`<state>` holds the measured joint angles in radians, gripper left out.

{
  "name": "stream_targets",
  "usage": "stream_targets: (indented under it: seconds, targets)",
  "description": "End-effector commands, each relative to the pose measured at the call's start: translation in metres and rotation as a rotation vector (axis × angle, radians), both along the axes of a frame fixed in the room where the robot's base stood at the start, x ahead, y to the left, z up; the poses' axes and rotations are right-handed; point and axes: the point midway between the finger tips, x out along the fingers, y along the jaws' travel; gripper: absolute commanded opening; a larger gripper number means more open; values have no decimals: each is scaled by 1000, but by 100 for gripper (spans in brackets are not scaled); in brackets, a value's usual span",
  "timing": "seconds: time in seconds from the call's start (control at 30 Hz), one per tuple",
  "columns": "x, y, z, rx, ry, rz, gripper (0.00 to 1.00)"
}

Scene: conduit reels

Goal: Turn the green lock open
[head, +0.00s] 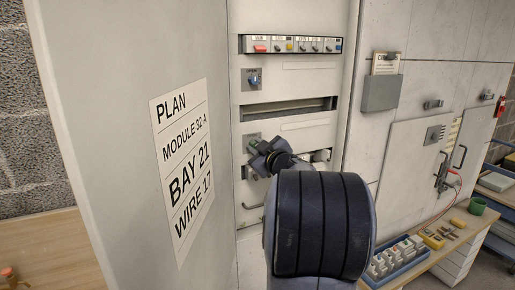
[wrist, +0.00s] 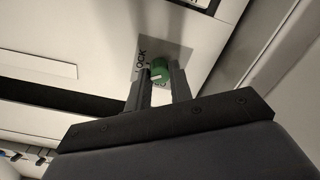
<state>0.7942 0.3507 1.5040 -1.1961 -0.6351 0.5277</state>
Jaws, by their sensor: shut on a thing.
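The green lock (wrist: 160,70) is a round green knob with a pale mark on a grey plate lettered LOCK (wrist: 141,58). It sits between the two fingers of my gripper (wrist: 159,80) in the wrist view, and the fingers are shut on it. In the head view my gripper (head: 262,157) reaches the cabinet front at a grey plate (head: 252,140). The second word on the plate is mostly covered, so I cannot read the knob's setting.
Above on the panel are a blue switch (head: 254,79) and a row of coloured modules (head: 292,45). A dark slot (head: 290,110) runs across the panel. A large door with a PLAN label (head: 182,160) stands close on the left. A workbench (head: 435,262) with trays is at right.

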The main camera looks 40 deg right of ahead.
Motion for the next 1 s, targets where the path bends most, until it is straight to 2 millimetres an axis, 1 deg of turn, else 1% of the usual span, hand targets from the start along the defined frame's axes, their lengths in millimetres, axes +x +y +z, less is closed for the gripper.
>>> stream_targets:
  seconds: [0.6, 0.8, 1.0]
  targets:
    - [0, 1, -1, -570, 134, 0, 0]
    - [0, 1, -2, -734, 174, 0, 0]
    - [1, 2, -1, -860, 205, 1, 0]
